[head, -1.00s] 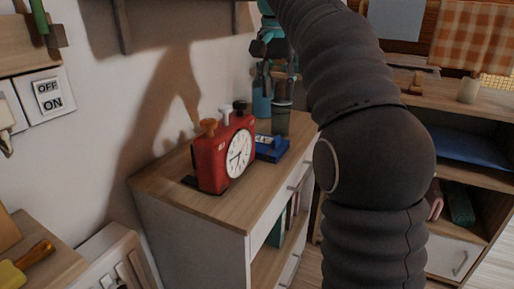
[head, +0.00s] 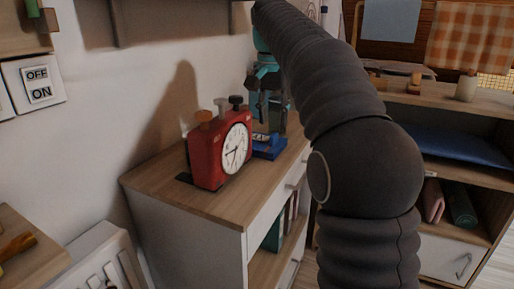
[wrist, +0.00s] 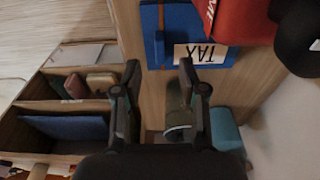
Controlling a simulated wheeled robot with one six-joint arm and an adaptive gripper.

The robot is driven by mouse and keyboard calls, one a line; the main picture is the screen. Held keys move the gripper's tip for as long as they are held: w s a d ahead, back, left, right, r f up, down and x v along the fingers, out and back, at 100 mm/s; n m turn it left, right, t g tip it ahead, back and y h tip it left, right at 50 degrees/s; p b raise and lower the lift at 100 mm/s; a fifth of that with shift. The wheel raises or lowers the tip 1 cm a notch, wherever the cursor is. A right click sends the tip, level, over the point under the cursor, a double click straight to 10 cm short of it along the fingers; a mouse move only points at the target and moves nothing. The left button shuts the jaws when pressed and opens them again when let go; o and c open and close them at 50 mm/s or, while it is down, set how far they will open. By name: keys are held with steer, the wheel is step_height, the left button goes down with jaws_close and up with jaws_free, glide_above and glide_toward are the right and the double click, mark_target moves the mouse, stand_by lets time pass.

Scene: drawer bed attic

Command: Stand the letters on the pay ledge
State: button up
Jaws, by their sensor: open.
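The blue holder (head: 270,148) also shows in the head view, on the wooden cabinet top beside the red clock. My gripper (wrist: 158,72) is open and empty, its fingertips just short of the card and holder in the wrist view. In the head view my gripper (head: 265,90) hangs above the holder. I cannot make out which surface is the pay ledge.
The red clock (head: 219,150) with knobs on top stands close to the holder. A dark cup (wrist: 178,112) and a teal container (wrist: 226,130) are near my fingers. The cabinet top (head: 150,183) is bare at its front left. A shelf unit (head: 440,97) stands at right.

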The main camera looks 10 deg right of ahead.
mark_target(274, 135)
steer(key=f, duration=0.1)
steer(key=f+b, duration=0.1)
steer(key=f, duration=0.3)
steer(key=shift+w+d, duration=0.2)
steer(key=shift+w, duration=0.05)
jaws_close()
